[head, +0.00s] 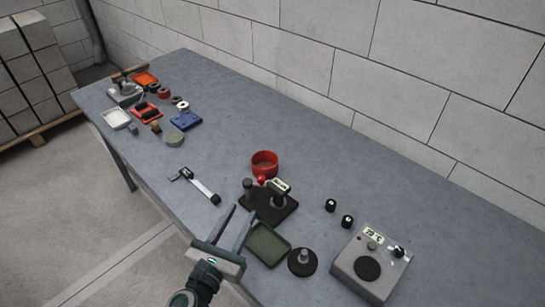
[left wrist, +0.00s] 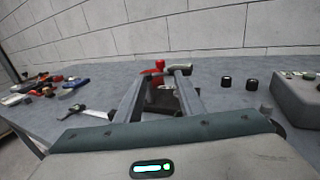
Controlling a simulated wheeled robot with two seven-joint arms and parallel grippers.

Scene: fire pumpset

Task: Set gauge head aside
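A gauge head with a small display (head: 281,186) sits on a gauge stand with a black base (head: 262,207) and a short dark post. A red knob (head: 261,180) is beside it. In the left wrist view the pale top of the gauge head (left wrist: 180,67) shows just beyond the right fingertip. My left gripper (head: 240,212) is open, its fingers spread and pointing at the stand from the front left. Nothing shows held between the fingers; whether they touch the stand cannot be told. My right gripper is in neither view.
A green tray (head: 268,243) and a black disc with a knob (head: 302,261) lie in front of the stand. A red bowl (head: 264,163) is behind it. A caliper (head: 195,185) lies left. A grey display box (head: 371,262) stands right. The table's back middle is clear.

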